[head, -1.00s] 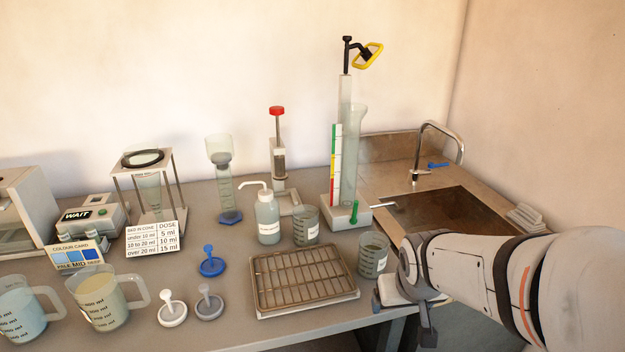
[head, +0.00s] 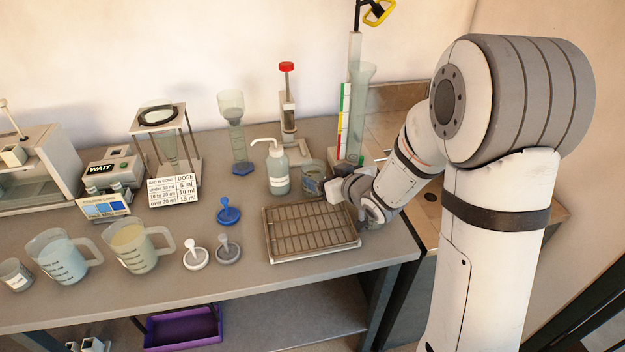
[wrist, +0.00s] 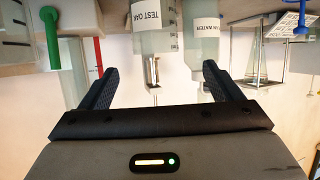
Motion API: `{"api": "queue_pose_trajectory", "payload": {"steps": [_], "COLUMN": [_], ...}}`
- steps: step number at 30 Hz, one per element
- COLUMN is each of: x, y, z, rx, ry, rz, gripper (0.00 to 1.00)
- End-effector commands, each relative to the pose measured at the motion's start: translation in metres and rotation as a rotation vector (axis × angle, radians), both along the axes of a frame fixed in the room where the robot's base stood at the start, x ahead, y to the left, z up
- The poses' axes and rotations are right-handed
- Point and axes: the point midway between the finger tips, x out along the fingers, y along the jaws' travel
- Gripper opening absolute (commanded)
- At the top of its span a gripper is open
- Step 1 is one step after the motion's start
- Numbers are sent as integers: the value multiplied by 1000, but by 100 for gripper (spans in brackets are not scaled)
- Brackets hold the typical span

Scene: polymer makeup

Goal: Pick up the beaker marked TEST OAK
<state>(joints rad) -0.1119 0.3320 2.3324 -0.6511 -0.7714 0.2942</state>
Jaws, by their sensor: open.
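The beaker marked TEST OAK (wrist: 156,28) shows upside down at the top middle of the wrist view, its label facing the camera. It is a clear beaker. In the head view a beaker (head: 311,172) at the same spot stands behind the tray, right of the wash bottle, partly hidden by my gripper. My gripper (wrist: 159,70) is open and empty, its two dark fingers pointing toward the beaker. In the head view my gripper (head: 325,187) is just in front of and right of the beaker; I cannot tell whether it touches.
The wash bottle (head: 278,170) stands close left of the beaker. A wire-rack tray (head: 312,252) lies in front. The tall cylinder stand (head: 352,120) rises behind at right. Jugs, a cone stand (head: 165,150) and stoppers fill the left side.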

Motion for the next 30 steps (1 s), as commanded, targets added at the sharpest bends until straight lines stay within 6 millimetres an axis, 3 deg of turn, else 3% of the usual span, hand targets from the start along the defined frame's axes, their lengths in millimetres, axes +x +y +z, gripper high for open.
{"api": "queue_pose_trajectory", "payload": {"steps": [16,25,30], "x": [55,58,59], "y": [29,31,31], "z": [-23,-25,-25], "rx": [-1,-1,-1], "ry": [1,1,1], "rz": [-1,-3,-3], "gripper": [85,85,71]}}
